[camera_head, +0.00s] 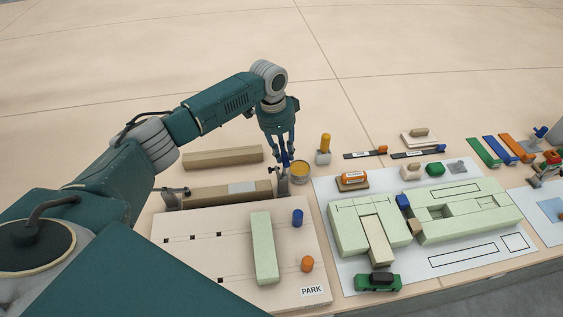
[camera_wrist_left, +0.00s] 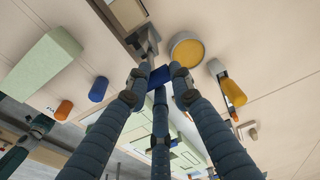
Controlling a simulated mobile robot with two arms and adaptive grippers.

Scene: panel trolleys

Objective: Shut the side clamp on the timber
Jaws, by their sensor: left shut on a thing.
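The timber (camera_head: 208,195) is a brown beam with a pale grey patch, lying along the back of the light board. A grey metal bracket (camera_head: 174,198) stands at its left end. The side clamp (camera_head: 282,184) stands at its right end; its metal part shows in the left wrist view (camera_wrist_left: 146,42). My left gripper (camera_head: 283,154) points down over the clamp. In the wrist view its fingers (camera_wrist_left: 158,82) are closed around a blue handle (camera_wrist_left: 158,75), seemingly the clamp's. The fingers partly hide the handle, and whether the clamp presses the timber is unclear.
A round tin with yellow contents (camera_head: 301,171) stands close right of the clamp. A second beam (camera_head: 222,157) lies behind. The board (camera_head: 205,235) carries a pale green block (camera_head: 264,248), a blue cylinder (camera_head: 298,217) and an orange cylinder (camera_head: 307,264). Green blocks fill the mat (camera_head: 335,265) at right.

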